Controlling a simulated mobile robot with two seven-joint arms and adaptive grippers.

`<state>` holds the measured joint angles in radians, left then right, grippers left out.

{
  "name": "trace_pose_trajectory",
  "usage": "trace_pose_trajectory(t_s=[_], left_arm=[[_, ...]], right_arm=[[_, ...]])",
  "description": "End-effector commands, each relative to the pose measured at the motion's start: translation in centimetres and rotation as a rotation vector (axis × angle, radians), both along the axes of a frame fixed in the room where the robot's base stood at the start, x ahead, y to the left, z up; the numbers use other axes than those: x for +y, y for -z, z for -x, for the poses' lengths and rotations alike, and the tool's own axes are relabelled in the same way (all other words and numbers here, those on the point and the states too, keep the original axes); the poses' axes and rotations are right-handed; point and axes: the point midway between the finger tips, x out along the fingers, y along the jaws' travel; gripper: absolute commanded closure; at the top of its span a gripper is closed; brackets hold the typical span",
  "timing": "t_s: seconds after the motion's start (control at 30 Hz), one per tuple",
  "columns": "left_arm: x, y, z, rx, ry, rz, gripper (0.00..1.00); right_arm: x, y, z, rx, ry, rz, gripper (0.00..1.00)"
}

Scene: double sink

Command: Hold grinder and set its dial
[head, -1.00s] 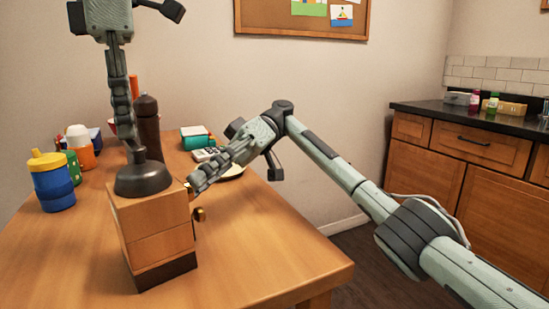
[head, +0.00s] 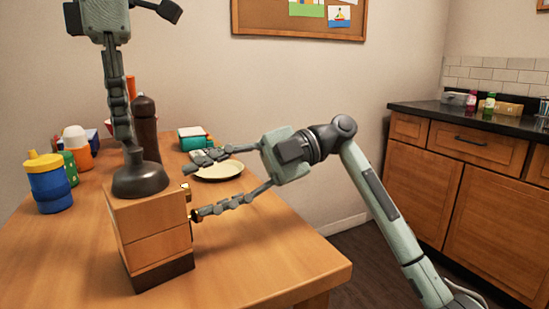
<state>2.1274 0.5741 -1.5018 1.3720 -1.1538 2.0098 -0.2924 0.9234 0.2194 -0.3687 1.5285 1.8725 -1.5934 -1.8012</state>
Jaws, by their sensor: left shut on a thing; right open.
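The grinder (head: 158,232) is a wooden box with a dark base and a dark, bowl-shaped top (head: 140,180). It stands upright on the table. My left gripper (head: 133,158) reaches down from above and is shut on the grinder's top; its exact contact is partly hidden. My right gripper (head: 195,185) is open at the grinder's right side, with its two fingers spread wide. Its lower fingertip is beside the grinder's right face, where the brass dial (head: 186,187) shows only in small part. The upper finger lies farther back, in front of a plate.
A dark brown mill (head: 146,130) stands just behind the grinder. A blue cup with a yellow lid (head: 49,183) and several other containers are at the left. A cream plate (head: 218,171) lies behind the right gripper. The table (head: 255,255) is clear at the front right.

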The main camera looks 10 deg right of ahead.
Motion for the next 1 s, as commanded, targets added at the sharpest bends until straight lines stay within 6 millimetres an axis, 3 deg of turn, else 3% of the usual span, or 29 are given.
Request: trace_pose_trajectory(t_s=[0.3, 0.5, 0.7, 1.0], left_arm=[[0.0, 0.0, 0.0, 0.001, 0.000, 0.000, 1.00], [0.0, 0.0, 0.0, 0.001, 0.001, 0.000, 1.00], [0.0, 0.0, 0.0, 0.001, 0.001, 0.000, 1.00], [0.0, 0.0, 0.0, 0.001, 0.001, 0.000, 1.00]], right_arm=[[-6.2, -1.8, -2.1, 0.002, 0.004, 0.002, 0.54], [-8.9, -2.4, -2.9, 0.002, 0.002, 0.003, 0.54], [-10.1, -2.7, -3.2, 0.002, 0.000, 0.003, 0.54], [-10.2, -2.7, -3.3, 0.003, 0.000, 0.003, 0.54]])
